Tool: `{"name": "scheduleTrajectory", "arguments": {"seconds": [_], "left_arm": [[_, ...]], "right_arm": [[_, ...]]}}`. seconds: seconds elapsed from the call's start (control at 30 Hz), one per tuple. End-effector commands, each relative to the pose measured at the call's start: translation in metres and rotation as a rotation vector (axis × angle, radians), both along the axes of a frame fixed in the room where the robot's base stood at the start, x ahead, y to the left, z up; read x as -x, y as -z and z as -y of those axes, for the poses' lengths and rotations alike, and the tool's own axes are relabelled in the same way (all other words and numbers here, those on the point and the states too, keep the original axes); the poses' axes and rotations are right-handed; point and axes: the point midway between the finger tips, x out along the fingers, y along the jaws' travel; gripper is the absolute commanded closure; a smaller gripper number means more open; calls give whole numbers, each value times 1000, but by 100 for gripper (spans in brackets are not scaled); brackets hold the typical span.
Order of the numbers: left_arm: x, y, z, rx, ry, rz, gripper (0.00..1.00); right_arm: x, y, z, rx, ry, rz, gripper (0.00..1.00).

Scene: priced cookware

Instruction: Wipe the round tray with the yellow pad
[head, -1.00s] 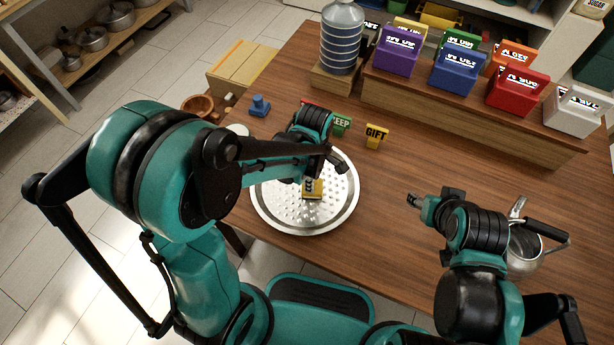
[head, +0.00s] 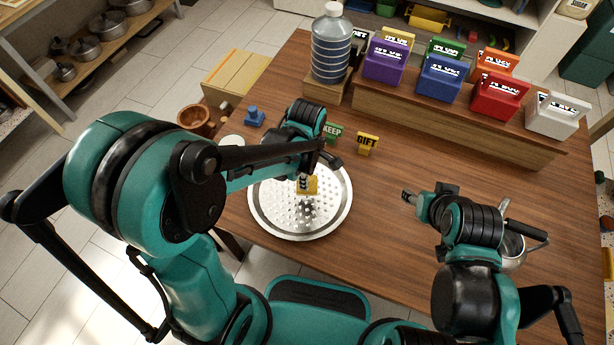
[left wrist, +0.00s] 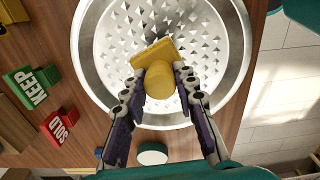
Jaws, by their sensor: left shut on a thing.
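The round metal tray (head: 335,205), with a perforated or studded middle, lies on the wooden table near its front left edge. It also fills the upper part of the left wrist view (left wrist: 237,62). The yellow pad (head: 312,185) is over the tray's upper middle; in the left wrist view it shows as a flat block with a round knob (left wrist: 158,80). My left gripper (head: 303,180) is shut on the knob, its fingers on either side (left wrist: 160,88). I cannot tell whether the pad touches the tray. My right gripper (head: 407,196) is right of the tray; its fingers are too small to judge.
A yellow GIFT sign (head: 367,143) and a green KEEP sign (head: 332,132) stand just behind the tray. A red SOLD sign (left wrist: 59,126) is near. A metal pot (head: 512,250) is beside my right arm. A water bottle (head: 332,45) and coloured boxes stand behind.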

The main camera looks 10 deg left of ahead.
Motion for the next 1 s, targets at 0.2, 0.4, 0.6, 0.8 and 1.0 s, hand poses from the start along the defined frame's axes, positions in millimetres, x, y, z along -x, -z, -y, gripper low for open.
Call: {"name": "scheduleTrajectory", "arguments": {"seconds": [0.2,0.4,0.6,0.8,1.0], "left_arm": [[0,1,0,0,0,0,99],[0,-14,0,0,0,0,99],[0,-30,0,0,0,0,99],[0,-29,0,0,0,0,99],[0,-29,0,0,0,0,99]], "right_arm": [[0,1,0,0,0,0,52],[0,-11,0,0,0,0,52],[0,-24,0,0,0,0,52],[0,-22,0,0,0,0,52],[0,-22,0,0,0,0,52]]}}
